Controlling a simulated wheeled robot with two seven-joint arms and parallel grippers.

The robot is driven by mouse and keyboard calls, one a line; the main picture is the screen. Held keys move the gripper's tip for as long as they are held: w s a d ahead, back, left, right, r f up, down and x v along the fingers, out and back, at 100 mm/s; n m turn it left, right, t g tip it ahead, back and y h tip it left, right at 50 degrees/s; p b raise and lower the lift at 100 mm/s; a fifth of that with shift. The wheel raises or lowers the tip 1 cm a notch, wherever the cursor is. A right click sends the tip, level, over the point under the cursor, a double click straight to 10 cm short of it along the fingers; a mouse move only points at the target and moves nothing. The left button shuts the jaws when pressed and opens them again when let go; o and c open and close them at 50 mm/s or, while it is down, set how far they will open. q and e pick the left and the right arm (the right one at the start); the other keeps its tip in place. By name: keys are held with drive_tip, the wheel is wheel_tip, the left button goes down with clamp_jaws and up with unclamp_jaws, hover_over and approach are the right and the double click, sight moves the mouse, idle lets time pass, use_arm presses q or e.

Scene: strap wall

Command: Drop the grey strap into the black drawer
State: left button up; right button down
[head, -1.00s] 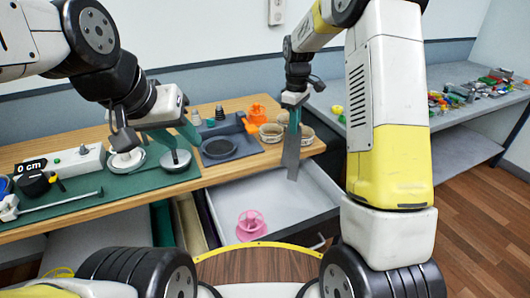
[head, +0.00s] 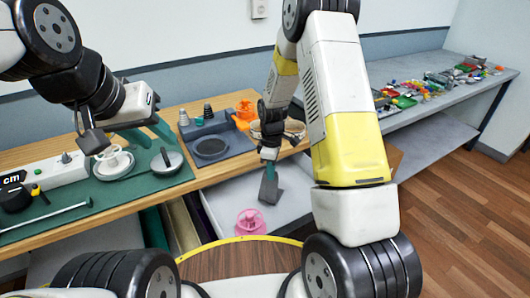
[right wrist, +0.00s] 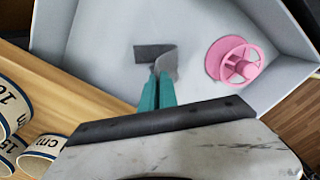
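My right gripper (head: 269,172) is over the open drawer (head: 297,203), whose inside is pale grey. Its teal fingers are close together on the grey strap (head: 270,192), which hangs below them. In the right wrist view the strap (right wrist: 168,65) shows just past the fingertips (right wrist: 157,80), bent, with a darker flat part beside it. I cannot tell whether its lower end touches the drawer floor.
A pink spool (head: 250,222) lies in the drawer and shows in the right wrist view (right wrist: 235,60). A wooden bench (head: 205,178) holds a white cup (head: 113,160), a dark grey tray (head: 211,147) and an orange object (head: 244,114). Paper-like rings (right wrist: 40,152) stand near the drawer.

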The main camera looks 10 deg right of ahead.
drive_tip(key=shift+f, duration=1)
drive_tip(key=c, duration=1.6)
unclamp_jaws()
drive_tip(key=shift+o, duration=0.2)
drive_tip(key=o, duration=1.3)
drive_tip(key=shift+r, duration=2.75)
drive_tip(key=shift+r, duration=0.1)
